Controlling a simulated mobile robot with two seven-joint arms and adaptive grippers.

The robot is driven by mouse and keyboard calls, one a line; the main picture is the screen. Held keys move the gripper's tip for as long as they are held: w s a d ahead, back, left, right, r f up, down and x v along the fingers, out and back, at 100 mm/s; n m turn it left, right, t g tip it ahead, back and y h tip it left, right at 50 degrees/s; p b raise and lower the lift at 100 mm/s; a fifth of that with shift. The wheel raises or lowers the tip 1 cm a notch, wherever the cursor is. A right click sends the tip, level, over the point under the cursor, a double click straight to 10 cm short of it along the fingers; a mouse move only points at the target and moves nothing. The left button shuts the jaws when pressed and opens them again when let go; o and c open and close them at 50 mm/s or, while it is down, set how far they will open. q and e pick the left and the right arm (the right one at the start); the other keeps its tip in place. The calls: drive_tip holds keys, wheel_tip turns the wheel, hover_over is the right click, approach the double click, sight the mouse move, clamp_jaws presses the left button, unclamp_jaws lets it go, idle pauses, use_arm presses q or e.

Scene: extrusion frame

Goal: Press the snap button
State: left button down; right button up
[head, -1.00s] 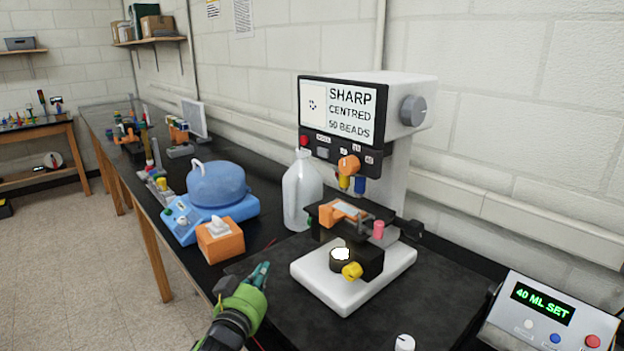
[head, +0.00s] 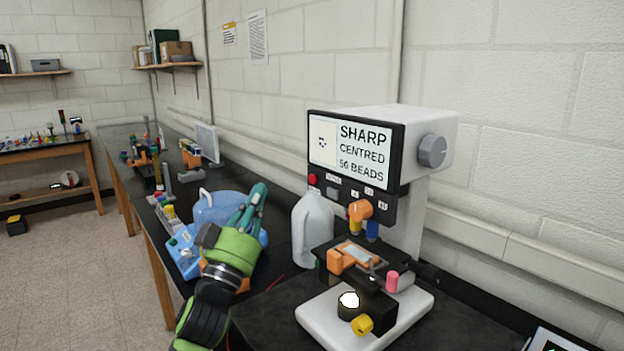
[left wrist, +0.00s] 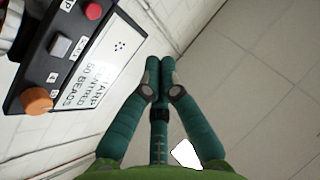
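The microscope (head: 420,140) stands on the bench with a screen reading "SHARP CENTRED 50 BEADS". Its black panel below the screen has a red button (head: 312,179) and a grey square button (head: 332,193) with a small label too blurred to read surely. In the left wrist view the red button (left wrist: 93,11) and the grey button (left wrist: 60,45) show at upper left. My left gripper (head: 257,194) is raised left of the panel, apart from it, fingers pointing up. Its fingertips (left wrist: 160,66) are together with nothing between them. My right gripper is out of view.
A white jug (head: 312,228) stands just left of the microscope, below the panel. A blue-lidded device (head: 215,208) sits behind my left gripper. The stage (head: 352,258) carries a slide under the orange turret (head: 360,209). Air between gripper and panel looks clear.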

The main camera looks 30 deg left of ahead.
sight(313, 179)
use_arm(q)
drive_tip(key=shift+w, duration=0.1)
drive_tip(key=w+d+b, duration=0.1)
drive_tip(key=w+d, duration=0.2)
drive_tip(key=w, duration=0.5)
drive_tip(key=shift+d, duration=0.2)
drive_tip(key=shift+w, duration=0.1)
idle(1.2)
drive_tip(key=shift+w+d+b, duration=0.15)
drive_tip(key=shift+w+b, duration=0.15)
drive_tip(key=shift+w, duration=0.05)
drive_tip(key=shift+w+d, duration=0.15)
drive_tip(key=shift+w, duration=0.2)
idle(0.6)
idle(0.4)
drive_tip(key=shift+s+a, duration=0.35)
drive_tip(key=shift+s, duration=0.45)
